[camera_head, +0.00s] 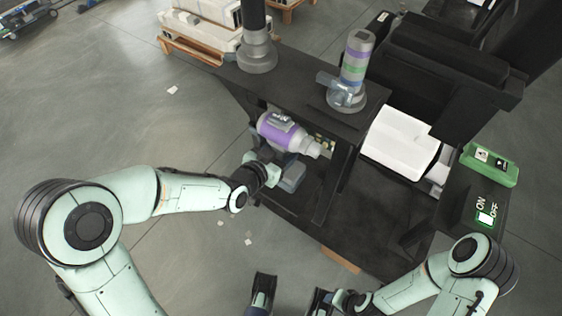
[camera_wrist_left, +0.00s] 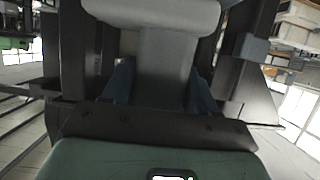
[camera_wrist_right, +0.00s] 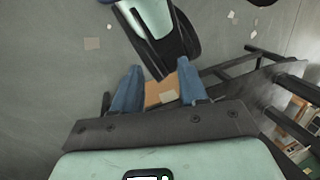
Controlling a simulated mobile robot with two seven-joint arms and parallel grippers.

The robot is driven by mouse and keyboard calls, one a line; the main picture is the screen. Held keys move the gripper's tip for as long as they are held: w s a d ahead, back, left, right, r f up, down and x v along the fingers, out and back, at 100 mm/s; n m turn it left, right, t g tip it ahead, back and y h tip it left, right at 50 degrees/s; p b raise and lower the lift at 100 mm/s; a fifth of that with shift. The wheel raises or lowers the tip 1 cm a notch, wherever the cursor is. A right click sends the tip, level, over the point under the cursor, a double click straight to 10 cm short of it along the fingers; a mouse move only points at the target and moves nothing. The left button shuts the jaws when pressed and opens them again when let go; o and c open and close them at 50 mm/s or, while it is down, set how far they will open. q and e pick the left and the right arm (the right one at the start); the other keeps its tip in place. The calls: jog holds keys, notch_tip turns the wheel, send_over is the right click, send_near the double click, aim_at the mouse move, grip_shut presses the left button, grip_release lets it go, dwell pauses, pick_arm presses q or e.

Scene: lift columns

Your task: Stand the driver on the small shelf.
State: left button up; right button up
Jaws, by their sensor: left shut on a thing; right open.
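The driver (camera_head: 280,133), purple and grey, is held in the air beside a dark stand, its body tilted and its grey nose pointing right. My left gripper (camera_head: 285,175) is shut on it from below. In the left wrist view its grey handle (camera_wrist_left: 150,75) sits between the blue fingers (camera_wrist_left: 160,90). A dark flat top (camera_head: 308,82) behind the driver looks like the small shelf, though I cannot be sure. My right gripper (camera_head: 318,302) is low at the bottom of the head view. In the right wrist view it (camera_wrist_right: 157,88) is open and empty.
A banded cylinder (camera_head: 355,60) stands on the dark top, and a grey post base (camera_head: 257,55) stands to its left. A white block (camera_head: 400,140) lies right. A green box (camera_head: 490,165) and an ON/OFF switch (camera_head: 485,217) are farther right. Floor at left is mostly open.

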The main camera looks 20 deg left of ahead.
pick_arm(q)
notch_tip(320, 180, down, 4)
jog(key=shift+r+b, duration=0.1)
jog(key=shift+b, duration=0.4)
pick_arm(e)
jog(key=shift+w+d+f+t, duration=0.35)
jog(key=shift+w+f, duration=0.3)
jog(key=shift+w, duration=0.15)
pick_arm(q)
jog(key=shift+f, duration=0.25)
pick_arm(e)
jog(key=shift+w+d+f, duration=0.1)
jog(key=shift+w+f, duration=0.1)
jog(key=shift+w, duration=0.05)
pick_arm(q)
jog(key=o, duration=1.5)
jog(key=shift+f, duration=0.1)
pick_arm(e)
jog(key=shift+s+r, duration=0.1)
